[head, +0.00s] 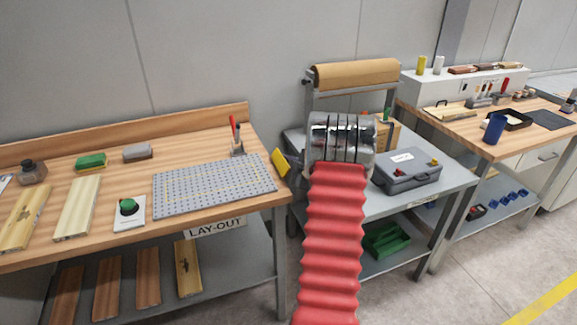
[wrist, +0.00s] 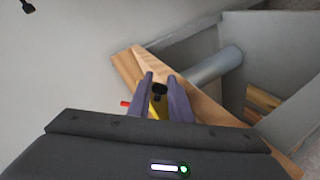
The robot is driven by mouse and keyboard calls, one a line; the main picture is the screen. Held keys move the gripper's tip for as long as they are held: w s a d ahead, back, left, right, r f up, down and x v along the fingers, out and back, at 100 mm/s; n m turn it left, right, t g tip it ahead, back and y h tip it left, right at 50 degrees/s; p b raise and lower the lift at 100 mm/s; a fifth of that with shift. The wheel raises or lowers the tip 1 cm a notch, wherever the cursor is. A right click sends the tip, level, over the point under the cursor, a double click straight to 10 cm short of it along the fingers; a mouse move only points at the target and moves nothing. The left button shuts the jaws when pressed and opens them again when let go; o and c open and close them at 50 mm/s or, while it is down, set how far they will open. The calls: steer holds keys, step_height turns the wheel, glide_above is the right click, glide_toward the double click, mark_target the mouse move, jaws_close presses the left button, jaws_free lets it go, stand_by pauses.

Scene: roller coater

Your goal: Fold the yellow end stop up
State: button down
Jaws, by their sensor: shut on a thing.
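The yellow end stop (head: 281,163) shows in the head view at the right end of the lay-out bench (head: 205,130), tilted, just past the bench edge. In the wrist view my gripper (wrist: 160,80) has its two purple-grey fingers on either side of a dark round piece, with a yellow part of the end stop (wrist: 154,108) between them. It is shut on the end stop. Most of the end stop is hidden by the fingers and the gripper body. In the head view my own red sleeve and metal wrist hide the gripper.
A perforated grey plate (head: 213,185) and a holder with red-handled tools (head: 236,145) are near that bench end. A grey case (head: 406,173) stands on the cart to the right, below a brown paper roll (head: 356,73). Floor is clear at the lower right.

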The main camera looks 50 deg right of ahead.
mark_target(283, 162)
steer(key=n+h, duration=0.1)
steer(key=a+r+n+g, duration=0.1)
steer(key=n, duration=0.1)
steer(key=shift+w+a+h, duration=0.2)
steer(key=shift+w+h, duration=0.2)
steer(key=shift+w+a+n+g+h, duration=0.15)
steer(key=shift+a+n+g+h, duration=0.25)
steer(key=shift+n, duration=0.4)
steer(key=c, duration=1.9)
jaws_free()
steer(key=shift+d+r, duration=0.1)
steer(key=shift+r, duration=0.1)
steer(key=shift+s+a+r, duration=0.2)
steer(key=shift+s, duration=0.2)
steer(key=v, duration=1.2)
steer(key=shift+s+a+r, duration=0.1)
steer(key=shift+s+a, duration=0.05)
steer(key=shift+a, duration=0.2)
